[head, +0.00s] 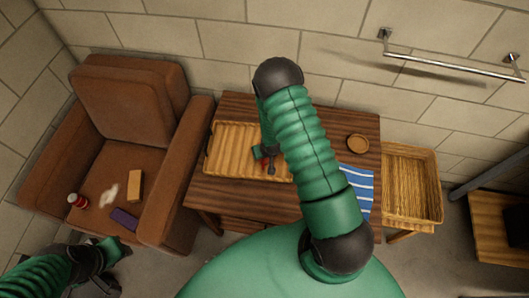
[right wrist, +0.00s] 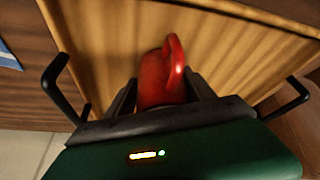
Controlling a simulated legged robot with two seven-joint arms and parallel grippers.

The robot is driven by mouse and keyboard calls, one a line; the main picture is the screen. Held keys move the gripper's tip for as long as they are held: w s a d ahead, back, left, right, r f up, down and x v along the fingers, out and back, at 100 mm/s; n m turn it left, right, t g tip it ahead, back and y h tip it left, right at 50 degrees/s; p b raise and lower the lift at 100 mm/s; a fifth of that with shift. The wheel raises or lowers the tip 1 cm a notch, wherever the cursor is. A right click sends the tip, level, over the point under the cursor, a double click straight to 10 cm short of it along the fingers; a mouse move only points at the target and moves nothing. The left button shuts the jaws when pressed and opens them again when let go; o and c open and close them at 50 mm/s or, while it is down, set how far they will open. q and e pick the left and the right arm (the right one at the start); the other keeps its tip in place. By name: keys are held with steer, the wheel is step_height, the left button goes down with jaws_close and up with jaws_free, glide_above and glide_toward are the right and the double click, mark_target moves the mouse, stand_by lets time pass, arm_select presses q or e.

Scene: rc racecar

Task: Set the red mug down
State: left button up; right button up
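The red mug (right wrist: 160,79) is between the two dark fingers of my right gripper (right wrist: 163,98) in the right wrist view, its handle pointing up and away. The fingers sit against both its sides. In the head view my right gripper (head: 266,162) is over the right part of the ribbed wooden tray (head: 228,150) on the table, mostly hidden by my arm; only a bit of red shows. I cannot tell whether the mug touches the tray. My left gripper (head: 112,265) is low at the left, in front of the armchair, away from the mug; its finger opening is unclear.
The dark wooden table (head: 230,197) also holds a round brown dish (head: 357,143) and a blue striped cloth (head: 357,185). A wicker basket (head: 411,187) stands to the right. A brown armchair (head: 130,100) at left holds a red can (head: 77,200) and several small items.

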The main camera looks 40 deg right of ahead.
steer(key=shift+o, duration=0.7)
steer(key=shift+d+f, duration=0.1)
